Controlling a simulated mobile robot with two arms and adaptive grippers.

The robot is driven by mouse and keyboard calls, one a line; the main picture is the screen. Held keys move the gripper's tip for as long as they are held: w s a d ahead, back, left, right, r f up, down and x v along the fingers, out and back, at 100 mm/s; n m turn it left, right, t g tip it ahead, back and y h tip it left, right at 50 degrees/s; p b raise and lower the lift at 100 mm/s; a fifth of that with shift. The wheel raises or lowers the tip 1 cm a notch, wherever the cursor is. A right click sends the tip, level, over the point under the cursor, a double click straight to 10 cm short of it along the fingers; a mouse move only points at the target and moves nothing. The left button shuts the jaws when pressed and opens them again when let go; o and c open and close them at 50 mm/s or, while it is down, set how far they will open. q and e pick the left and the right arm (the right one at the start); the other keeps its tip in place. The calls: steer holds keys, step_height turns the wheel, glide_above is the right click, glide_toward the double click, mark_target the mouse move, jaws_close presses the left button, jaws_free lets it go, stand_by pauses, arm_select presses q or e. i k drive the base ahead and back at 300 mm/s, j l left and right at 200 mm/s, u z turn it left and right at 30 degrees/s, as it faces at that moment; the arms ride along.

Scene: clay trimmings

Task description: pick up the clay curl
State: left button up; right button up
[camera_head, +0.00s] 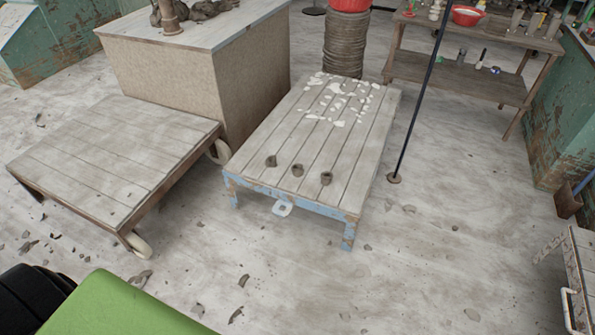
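Three small dark grey-brown clay pieces lie in a loose row near the front edge of the low plank table: a left one (271,160), a middle one (297,170) and a right one (326,178). They look like small curls, but they are too small to tell which is the clay curl. They sit apart from each other on the bare planks of the table (311,153), which has a worn blue frame. Neither of my grippers shows in the head view.
White flakes (340,97) cover the table's far end. A low wheeled wooden cart (110,150) stands left, a large box-like bench (245,80) behind. A thin dark pole (420,90) rises at the table's right. Floor in front and right is mostly open, with scattered scraps (235,315).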

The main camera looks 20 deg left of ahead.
mark_target(299, 172)
steer(key=u, duration=0.6)
steer(key=i+l+u, duration=0.25)
steer(key=u, duration=0.25)
steer(key=i+l+u, duration=0.15)
steer(key=l+u, duration=0.3)
steer(key=i+l+u, duration=0.1)
steer(key=l+u, duration=0.25)
steer(key=u, duration=0.15)
steer(key=l+u, duration=0.45)
